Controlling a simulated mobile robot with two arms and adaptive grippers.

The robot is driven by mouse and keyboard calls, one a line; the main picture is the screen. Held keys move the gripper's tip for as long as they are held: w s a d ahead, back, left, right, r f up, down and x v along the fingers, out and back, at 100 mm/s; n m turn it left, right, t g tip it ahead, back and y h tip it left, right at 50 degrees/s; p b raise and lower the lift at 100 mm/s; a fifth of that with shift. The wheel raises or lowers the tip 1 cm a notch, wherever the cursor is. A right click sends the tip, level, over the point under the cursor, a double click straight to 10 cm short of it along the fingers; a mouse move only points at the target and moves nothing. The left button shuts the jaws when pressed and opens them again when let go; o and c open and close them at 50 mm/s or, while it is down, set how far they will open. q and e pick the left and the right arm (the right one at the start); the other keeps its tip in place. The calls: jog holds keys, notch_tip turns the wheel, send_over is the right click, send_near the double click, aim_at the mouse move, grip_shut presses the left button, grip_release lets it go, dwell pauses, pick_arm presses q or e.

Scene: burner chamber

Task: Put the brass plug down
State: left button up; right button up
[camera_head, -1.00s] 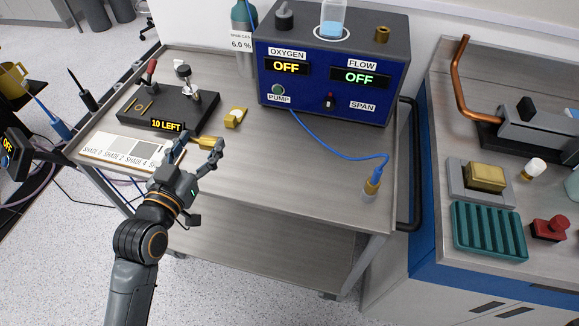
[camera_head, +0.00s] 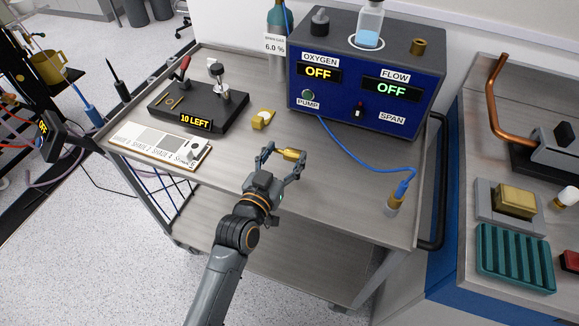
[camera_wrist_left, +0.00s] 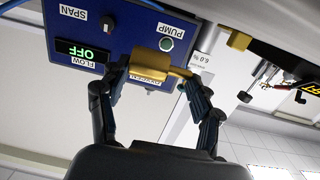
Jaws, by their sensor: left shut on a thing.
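The brass plug (camera_head: 291,155) is held crosswise between the fingertips of my left gripper (camera_head: 281,160). In the left wrist view, the brass plug (camera_wrist_left: 158,68) also sits between the two dark fingers of the left gripper (camera_wrist_left: 155,75), with the blue instrument behind it. The plug is over the metal cart top (camera_head: 320,190), in front of the instrument. I cannot tell whether it touches the surface. My right gripper is not in view.
A yellow piece with a white part (camera_head: 263,119) lies behind and left of the plug. A black device reading "10 LEFT" (camera_head: 205,112) and a shade card (camera_head: 150,145) are on the left. The blue instrument (camera_head: 365,85) stands behind. A blue hose (camera_head: 360,162) crosses the right; bare cart top lies between.

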aim_at(288, 171)
pick_arm(q)
jog(key=f, duration=0.1)
jog(key=d+f, duration=0.1)
jog(key=f, duration=0.1)
jog(key=shift+s+d+f, duration=0.1)
jog(key=shift+d+f, duration=0.1)
jog(key=shift+f, duration=0.1)
jog(key=shift+a+f, duration=0.1)
jog(key=shift+f, duration=0.35)
jog(key=shift+f, duration=0.1)
jog(key=o, duration=1.8)
jog(key=shift+s+a, duration=0.1)
jog(key=shift+s, duration=0.2)
jog(key=v, duration=1.1)
jog(key=shift+s+b, duration=0.2)
jog(key=shift+b, duration=0.15)
